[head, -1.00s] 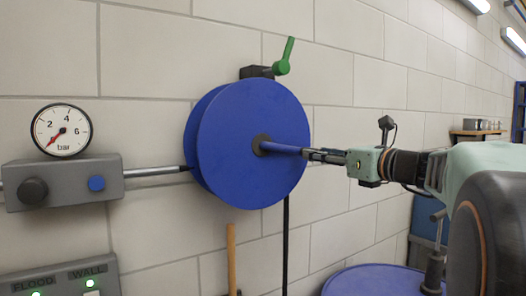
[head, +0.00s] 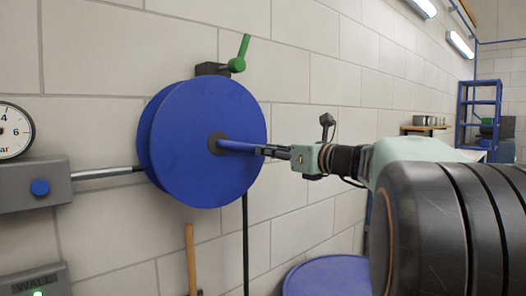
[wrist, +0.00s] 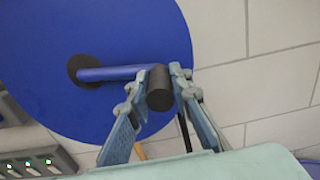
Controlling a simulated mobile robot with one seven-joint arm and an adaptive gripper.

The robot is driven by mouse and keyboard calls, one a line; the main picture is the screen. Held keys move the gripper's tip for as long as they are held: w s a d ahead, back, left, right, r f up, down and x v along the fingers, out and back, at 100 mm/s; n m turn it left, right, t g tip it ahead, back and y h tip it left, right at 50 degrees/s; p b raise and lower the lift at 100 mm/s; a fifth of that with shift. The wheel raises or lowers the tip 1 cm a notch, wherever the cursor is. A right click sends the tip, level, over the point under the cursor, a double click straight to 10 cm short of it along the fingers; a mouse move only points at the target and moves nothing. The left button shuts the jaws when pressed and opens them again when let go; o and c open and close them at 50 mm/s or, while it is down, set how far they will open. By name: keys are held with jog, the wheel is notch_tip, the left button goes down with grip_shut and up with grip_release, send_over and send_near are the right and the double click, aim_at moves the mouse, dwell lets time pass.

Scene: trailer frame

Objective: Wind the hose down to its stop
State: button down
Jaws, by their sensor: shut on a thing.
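The hose reel is a large blue disc (head: 195,100) on the wall, with a dark hub at its centre. A blue crank arm (head: 236,146) runs from the hub to the right. In the wrist view the crank ends in a dark round handle (wrist: 160,90). My gripper (head: 273,151) is at the crank's outer end, shut on the handle; its fingers stand on both sides of it in the wrist view (wrist: 160,78). The black hose (head: 245,245) hangs straight down below the reel. Its lower end is out of view.
A green lever (head: 240,55) on a dark block sits above the reel. A grey valve box (head: 30,187) with a blue knob is at left, below a gauge (head: 12,130). A wooden handle (head: 190,255) and blue drum top (head: 335,277) are below.

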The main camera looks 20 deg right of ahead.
jog(key=shift+f, duration=0.15)
jog(key=shift+s+a+f+m+p, duration=0.15)
jog(key=shift+f+m+p, duration=0.1)
jog(key=shift+f+m, duration=0.25)
jog(key=shift+w+a+f+m+p, duration=0.15)
jog(key=shift+f+m+p, duration=0.1)
jog(key=shift+f+m, duration=0.25)
jog(key=s+a+f+m+p, duration=0.2)
jog(key=a+f+m+p, duration=0.3)
jog(key=m, duration=0.5)
jog(key=shift+s+a+f, duration=0.4)
jog(key=shift+a+f, duration=0.25)
jog(key=shift+f, duration=0.2)
jog(key=c, duration=1.8)
grip_release()
jog(key=shift+c, duration=0.2)
jog(key=shift+o, duration=0.5)
jog(key=shift+s+r, duration=0.1)
